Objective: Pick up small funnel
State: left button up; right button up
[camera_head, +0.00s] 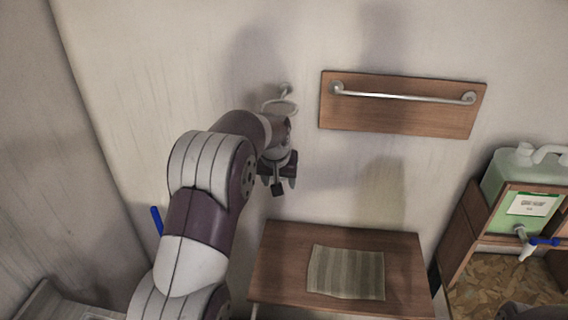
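A small pale ring-shaped thing (280,106) hangs by a hook on the back wall, partly hidden behind my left arm. It may be the small funnel, but its shape is too covered to be sure. My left gripper (284,184) is just below and in front of it, pointing down, above the back edge of the wooden table. Its fingers are small and dark, and I cannot make out a gap or anything between them. My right gripper is not in view.
A wooden table (275,270) with a striped cloth (345,273) stands below. A metal rail on a wooden board (400,118) is fixed to the wall at right. A green drum (525,180) with a blue-handled tap (527,240) sits in a wooden rack at far right.

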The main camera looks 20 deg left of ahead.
pick_arm(q)
jog(key=shift+a+f, duration=0.7)
jog(key=shift+f, duration=0.25)
jog(key=shift+d, duration=0.2)
jog(key=shift+c, duration=0.9)
jog(key=shift+w+d, duration=0.1)
jog(key=shift+w, duration=0.1)
jog(key=c, duration=0.5)
grip_shut()
